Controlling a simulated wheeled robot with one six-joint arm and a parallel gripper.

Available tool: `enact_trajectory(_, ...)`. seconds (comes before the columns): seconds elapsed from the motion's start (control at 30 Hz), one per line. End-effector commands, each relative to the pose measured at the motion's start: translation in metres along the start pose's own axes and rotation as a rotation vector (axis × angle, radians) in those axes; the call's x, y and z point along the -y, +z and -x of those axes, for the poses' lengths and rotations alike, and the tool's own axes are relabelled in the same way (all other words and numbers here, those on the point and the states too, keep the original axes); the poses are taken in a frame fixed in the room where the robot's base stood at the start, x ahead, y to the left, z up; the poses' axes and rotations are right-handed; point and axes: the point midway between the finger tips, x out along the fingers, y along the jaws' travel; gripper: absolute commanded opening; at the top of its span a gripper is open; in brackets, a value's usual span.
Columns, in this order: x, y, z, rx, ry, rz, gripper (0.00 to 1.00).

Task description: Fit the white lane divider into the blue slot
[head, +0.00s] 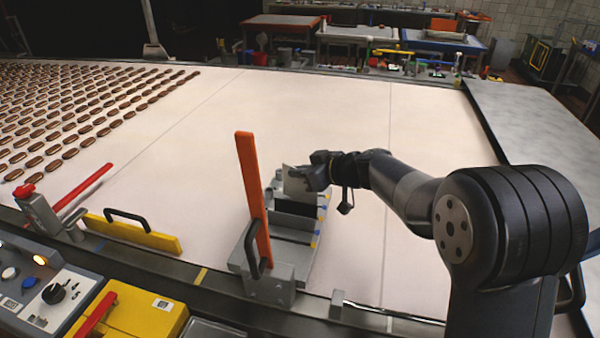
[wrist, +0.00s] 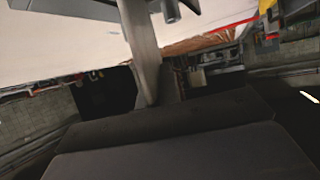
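My gripper (head: 308,178) is over the middle of the belt, above a grey slotted rack (head: 290,250). It appears shut on a pale, whitish plate, the white lane divider (head: 294,184), which stands roughly upright above the far part of the rack. A dark plate (head: 296,207) is just below it. Small blue marks (head: 315,245) and yellow marks lie along the rack's right edge. I cannot tell which slot is the blue one or whether the divider touches the rack. In the wrist view, dark gripper parts fill the bottom and the contact is hidden.
A tall orange bar (head: 253,195) rises at the rack's left and partly hides it. A yellow bar with a black handle (head: 130,232) lies at left front. The belt (head: 430,130) behind and right is clear.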

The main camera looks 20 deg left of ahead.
Motion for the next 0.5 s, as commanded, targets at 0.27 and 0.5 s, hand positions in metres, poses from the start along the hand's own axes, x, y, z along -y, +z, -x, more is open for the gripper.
enact_trajectory(0.27,0.0,0.0021,-0.001,0.0,0.0,0.0,0.11)
enact_trajectory(0.5,0.0,0.0023,-0.0011,0.0,0.0,0.0,0.26)
